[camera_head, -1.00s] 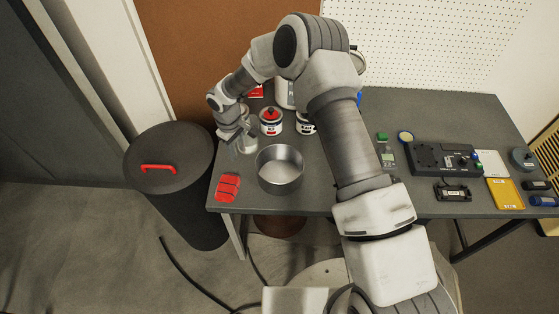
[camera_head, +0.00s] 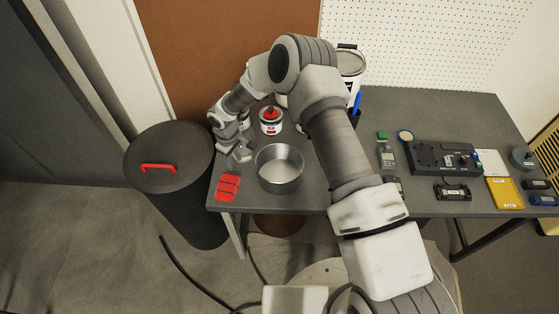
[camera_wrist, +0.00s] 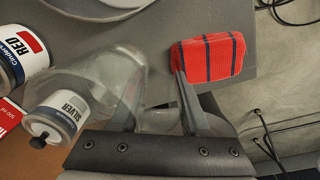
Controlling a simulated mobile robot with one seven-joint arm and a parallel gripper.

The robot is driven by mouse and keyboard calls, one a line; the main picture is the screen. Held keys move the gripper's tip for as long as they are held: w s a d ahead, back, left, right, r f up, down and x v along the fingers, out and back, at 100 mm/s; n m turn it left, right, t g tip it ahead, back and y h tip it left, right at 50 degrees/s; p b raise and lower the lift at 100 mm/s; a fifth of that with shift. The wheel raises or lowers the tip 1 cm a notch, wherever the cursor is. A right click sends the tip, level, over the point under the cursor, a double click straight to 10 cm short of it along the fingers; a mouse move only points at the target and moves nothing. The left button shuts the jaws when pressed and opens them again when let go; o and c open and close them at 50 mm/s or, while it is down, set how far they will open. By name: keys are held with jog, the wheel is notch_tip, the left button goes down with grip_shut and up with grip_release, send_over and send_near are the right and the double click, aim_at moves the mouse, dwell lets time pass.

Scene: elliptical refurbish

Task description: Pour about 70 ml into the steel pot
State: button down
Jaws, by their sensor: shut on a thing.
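The steel pot (camera_head: 280,181), round and open, stands near the table's front left edge and looks empty; its rim also shows at the top of the wrist view (camera_wrist: 100,12). My gripper (camera_wrist: 156,92) is shut on a clear vessel (camera_wrist: 112,72), whose see-through wall spreads left of the fingers. In the head view my gripper (camera_head: 234,150) and the clear vessel (camera_head: 243,154) are left of and slightly behind the pot, apart from it. The vessel's contents and its tilt cannot be told.
A RED can (camera_head: 270,121) stands behind the pot; a SILVER can (camera_wrist: 62,115) is close to the vessel. A dark bin (camera_head: 165,190) stands left of the table. Electronics (camera_head: 440,158) lie right.

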aim_at(237, 155)
jog(key=shift+s+d+r+t+y+p, duration=0.15)
jog(key=shift+d+r+t+y+p, duration=0.2)
jog(key=shift+y+p, duration=0.3)
jog(key=r, duration=0.1)
jog(key=r+y, duration=0.1)
jog(key=r+t+y, duration=0.1)
jog(key=shift+s+d, duration=0.2)
jog(key=shift+d, duration=0.1)
jog(key=shift+d+f+b, duration=0.1)
jog(key=shift+f+b, duration=0.05)
jog(key=shift+b, duration=0.35)
jog(key=r+t+y+b, duration=0.1)
jog(key=y+b, duration=0.1)
jog(key=b, duration=0.2)
jog(key=d+t+y+b, duration=0.1)
jog(key=y+b, duration=0.1)
jog(key=b, duration=0.3)
jog(key=s+r+t+y+b, duration=0.1)
jog(key=y+b, duration=0.1)
jog(key=b, duration=0.3)
jog(key=shift+d+r, duration=0.25)
jog(key=shift+r, duration=0.1)
jog(key=shift+t+b, duration=0.25)
jog(key=shift+b, duration=0.1)
jog(key=shift+f+t+y+b, duration=0.1)
jog(key=shift+t+y+b, duration=0.2)
jog(key=shift+y+b, duration=0.65)
